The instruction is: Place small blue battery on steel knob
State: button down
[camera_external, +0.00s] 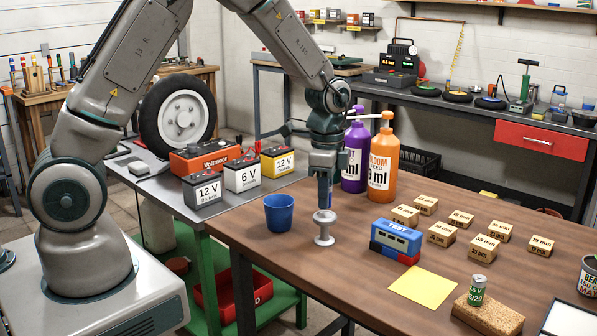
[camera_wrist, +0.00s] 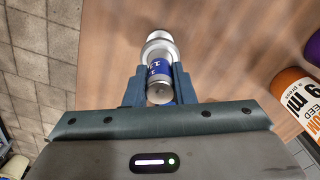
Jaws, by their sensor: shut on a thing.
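My gripper (camera_wrist: 158,84) is shut on a small battery (camera_wrist: 158,68) with a blue band and a silver end; the battery sits between the two fingers. The steel knob (camera_external: 324,230) stands upright on the brown workbench. In the external view my gripper (camera_external: 325,205) points down right above the knob, and the battery cannot be made out between the fingers. In the wrist view the knob (camera_wrist: 160,46) shows just beyond the battery, lined up with it. I cannot tell whether the battery touches the knob.
A blue cup (camera_external: 279,213) stands close left of the knob. A blue and red battery tester (camera_external: 396,241) is to the right, with several wooden blocks (camera_external: 441,234) beyond. Purple (camera_external: 355,158) and orange (camera_external: 382,165) bottles stand behind. A yellow sheet (camera_external: 423,288) lies in front.

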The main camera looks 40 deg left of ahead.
jog(key=shift+f, duration=0.8)
jog(key=shift+f, duration=0.2)
jog(key=c, duration=1.2)
grip_release()
jog(key=shift+r, duration=0.1)
